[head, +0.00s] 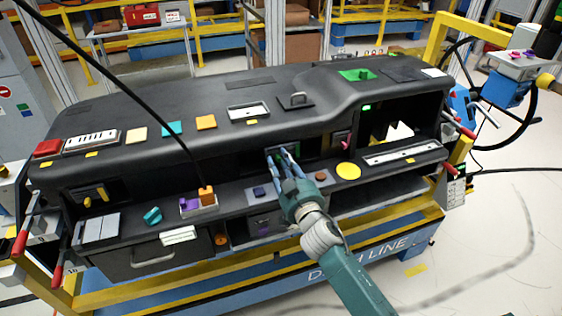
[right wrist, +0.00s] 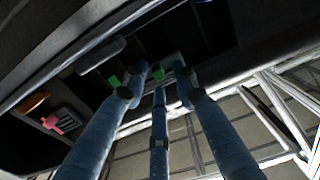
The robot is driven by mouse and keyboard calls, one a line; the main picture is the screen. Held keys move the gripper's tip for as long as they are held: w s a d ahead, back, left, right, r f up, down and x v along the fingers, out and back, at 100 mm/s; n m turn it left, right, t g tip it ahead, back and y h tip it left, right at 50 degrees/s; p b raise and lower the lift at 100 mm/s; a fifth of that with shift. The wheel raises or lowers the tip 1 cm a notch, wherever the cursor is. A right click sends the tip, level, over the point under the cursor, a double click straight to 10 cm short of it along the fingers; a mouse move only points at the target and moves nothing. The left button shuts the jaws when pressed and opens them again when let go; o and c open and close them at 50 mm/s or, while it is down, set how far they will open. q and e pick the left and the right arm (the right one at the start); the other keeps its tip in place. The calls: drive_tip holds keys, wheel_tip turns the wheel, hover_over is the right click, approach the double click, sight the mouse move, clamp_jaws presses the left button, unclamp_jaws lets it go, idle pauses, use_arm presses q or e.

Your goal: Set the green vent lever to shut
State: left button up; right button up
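A small green piece (head: 281,156), likely the vent lever, shows between my right gripper's fingers in the dark vent recess at the dashboard's middle front. My right gripper (head: 283,158) reaches into this recess, its blue fingers pointing at the panel. In the right wrist view, the fingers (right wrist: 158,82) lean inward with gaps between their tips. Contact cannot be told, and the lever's setting is hidden. My left gripper is not in view.
The black dashboard (head: 200,95) carries a green pad (head: 357,75) at the upper right. A lower shelf holds a yellow disc (head: 348,171) right of my gripper, and a purple-and-orange block (head: 199,202) to its left. A pink piece (right wrist: 62,121) shows left in the wrist view.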

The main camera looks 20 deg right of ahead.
clamp_jaws()
drive_tip(key=shift+a+b, duration=0.4)
drive_tip(key=shift+a, duration=1)
unclamp_jaws()
drive_tip(key=shift+s, duration=0.1)
drive_tip(key=s, duration=1.2)
drive_tip(key=shift+d+f, duration=0.1)
